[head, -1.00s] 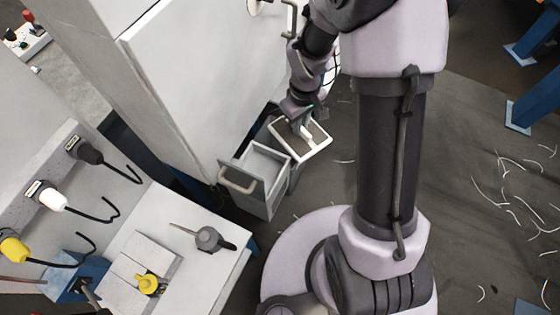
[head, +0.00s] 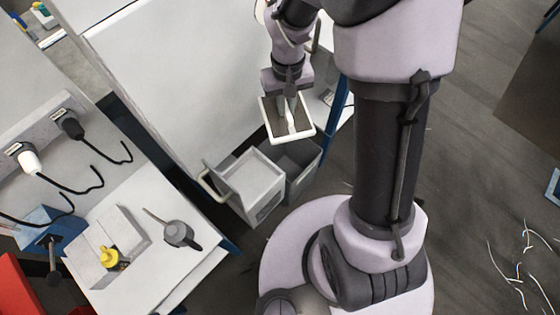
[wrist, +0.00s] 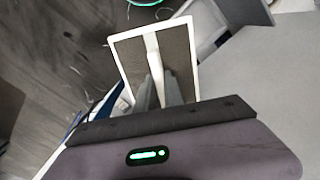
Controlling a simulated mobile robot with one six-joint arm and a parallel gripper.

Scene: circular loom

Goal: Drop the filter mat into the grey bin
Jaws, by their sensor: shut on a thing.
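The filter mat (head: 274,120), a grey-brown panel with a white frame and a white middle bar, is held by my gripper (head: 288,98). In the wrist view the mat (wrist: 180,45) sits at my gripper's fingertips (wrist: 160,85), which are shut on its middle bar. The grey bin (head: 303,168) stands on the floor just below the mat in the head picture, beside an open drawer. The mat covers part of the view toward the bin's back edge. The height between mat and bin is hard to judge.
The open grey drawer (head: 252,185) with its handle stands left of the bin, by the large white cabinet panel (head: 180,75). A work table (head: 140,245) with cables and tools is at lower left. Dark floor at right is mostly free, with scattered strands (head: 520,265).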

